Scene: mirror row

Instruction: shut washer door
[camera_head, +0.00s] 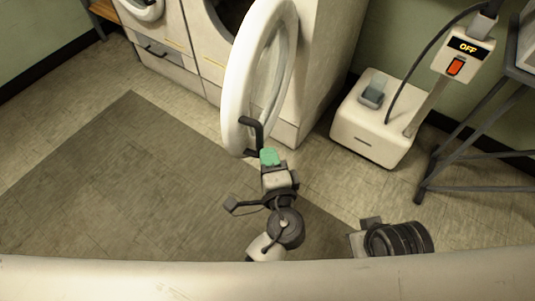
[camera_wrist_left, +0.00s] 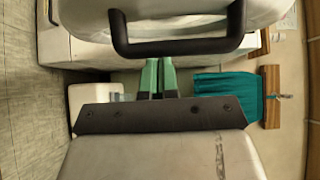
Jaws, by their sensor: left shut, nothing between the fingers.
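The washer (camera_head: 325,60) stands at the top centre of the head view, with its round white door (camera_head: 238,85) swung open toward me. A dark bracket-shaped handle (camera_head: 259,130) is on the near edge of the door. It also shows large across the top of the left wrist view (camera_wrist_left: 180,47). My left gripper (camera_head: 269,156) has green fingers, which are shut and empty close by the handle. In the wrist view the fingertips (camera_wrist_left: 158,65) are just below the handle bar; I cannot tell whether they touch it. My right gripper is not in view.
A second white machine (camera_head: 160,40) stands left of the washer. Right of it are a white floor unit (camera_head: 375,120) with an "OFF" display (camera_head: 467,46) and a dark metal stand (camera_head: 470,140). A teal towel (camera_wrist_left: 225,95) hangs in the wrist view. The mat (camera_head: 120,180) is clear.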

